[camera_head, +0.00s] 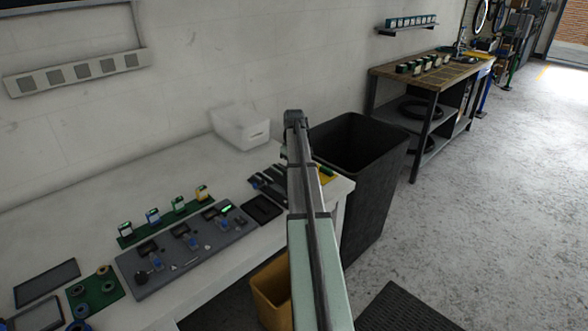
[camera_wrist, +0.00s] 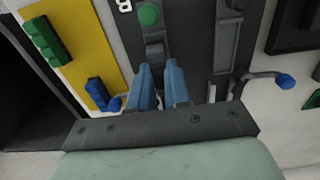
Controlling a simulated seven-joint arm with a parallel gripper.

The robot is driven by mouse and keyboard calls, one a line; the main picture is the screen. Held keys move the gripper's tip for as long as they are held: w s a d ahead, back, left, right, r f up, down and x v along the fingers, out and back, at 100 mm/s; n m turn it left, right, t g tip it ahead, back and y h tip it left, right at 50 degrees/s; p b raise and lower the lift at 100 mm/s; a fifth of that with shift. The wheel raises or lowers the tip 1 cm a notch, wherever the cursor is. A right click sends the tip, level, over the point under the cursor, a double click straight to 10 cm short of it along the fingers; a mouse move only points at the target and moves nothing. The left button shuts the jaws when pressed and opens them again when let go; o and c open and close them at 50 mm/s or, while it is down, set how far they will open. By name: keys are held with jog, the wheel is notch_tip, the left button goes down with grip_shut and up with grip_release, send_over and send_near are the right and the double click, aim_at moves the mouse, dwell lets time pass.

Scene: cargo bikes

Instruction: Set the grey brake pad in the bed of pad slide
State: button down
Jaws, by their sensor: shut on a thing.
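My gripper (camera_wrist: 160,66) points down over a dark fixture in the wrist view, its two blue fingers close together. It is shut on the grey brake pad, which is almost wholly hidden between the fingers. The dark grey fixture (camera_wrist: 191,50), which I take for the pad slide, has a green round spot (camera_wrist: 149,14), a white mark and a raised grey rail (camera_wrist: 228,45). The fingers hide part of its bed, and I cannot tell whether the pad touches it. In the head view my arm covers the gripper and part of this fixture (camera_head: 268,189).
A yellow mat (camera_wrist: 80,52) beside the fixture bears a green block (camera_wrist: 45,40) and a blue block (camera_wrist: 97,94). A lever with a blue knob (camera_wrist: 285,81) stands at right. A black bin (camera_head: 365,190) stands past the bench end; a white bin (camera_head: 240,127) sits at the wall.

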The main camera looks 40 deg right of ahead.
jog(key=shift+f, duration=0.9)
dwell(0.8)
jog(key=c, duration=1)
grip_release()
